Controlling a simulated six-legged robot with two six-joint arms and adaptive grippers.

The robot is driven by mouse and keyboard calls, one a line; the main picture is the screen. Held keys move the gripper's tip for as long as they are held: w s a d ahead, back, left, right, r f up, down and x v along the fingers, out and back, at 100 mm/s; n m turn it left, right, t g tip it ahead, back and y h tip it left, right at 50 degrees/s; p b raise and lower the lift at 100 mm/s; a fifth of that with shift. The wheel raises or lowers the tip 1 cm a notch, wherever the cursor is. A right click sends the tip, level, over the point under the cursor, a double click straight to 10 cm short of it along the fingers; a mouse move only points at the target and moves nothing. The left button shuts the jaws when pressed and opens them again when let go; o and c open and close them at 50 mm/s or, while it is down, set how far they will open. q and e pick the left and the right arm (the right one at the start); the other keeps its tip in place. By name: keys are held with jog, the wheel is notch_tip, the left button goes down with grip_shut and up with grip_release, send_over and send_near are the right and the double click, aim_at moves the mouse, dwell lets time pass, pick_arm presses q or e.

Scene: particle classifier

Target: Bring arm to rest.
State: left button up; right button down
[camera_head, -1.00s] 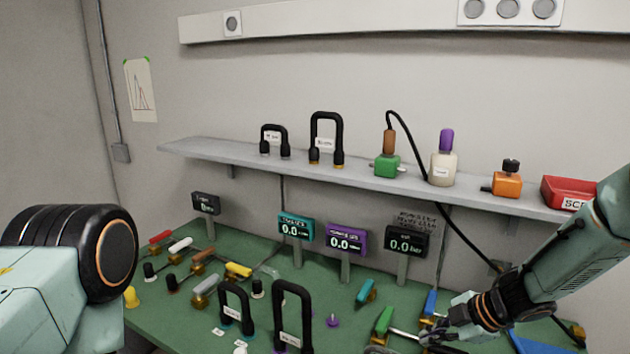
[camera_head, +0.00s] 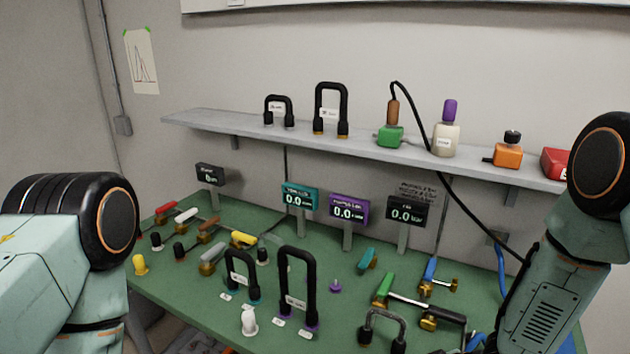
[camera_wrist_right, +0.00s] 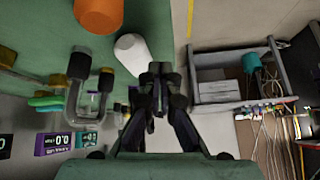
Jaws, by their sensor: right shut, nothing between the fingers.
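My right arm (camera_head: 545,260) stands folded at the right of the head view, its elbow raised in front of the shelf's right end. Its gripper is not clearly visible there. In the right wrist view, my right gripper (camera_wrist_right: 160,82) has its dark fingers together with nothing between them, above the edge of the green bench. My left arm (camera_head: 60,240) is at the left edge of the head view, and its gripper is out of view.
The green bench (camera_head: 185,295) holds colored-handled valves, black U-shaped handles (camera_head: 299,285) and several small displays. The wall shelf (camera_head: 225,127) carries more parts, including a red box (camera_head: 555,163). The right wrist view shows a grey crate (camera_wrist_right: 225,75) and loose cables (camera_wrist_right: 275,140) beyond the bench.

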jog(key=s+d+f+m+g+h, duration=0.25)
jog(key=s+m, duration=0.25)
jog(key=s, duration=0.8)
jog(key=s+d+f+m+g+h, duration=0.1)
jog(key=s+d+f+m+h, duration=0.4)
jog(key=s, duration=0.8)
notch_tip(320, 180, down, 12)
jog(key=a+y+b, duration=0.1)
jog(key=b, duration=1.3)
jog(key=shift+w+m, duration=0.25)
jog(key=shift+m, duration=0.05)
jog(key=shift+s+y, duration=0.1)
jog(key=shift+y, duration=0.15)
jog(key=shift+a, duration=0.1)
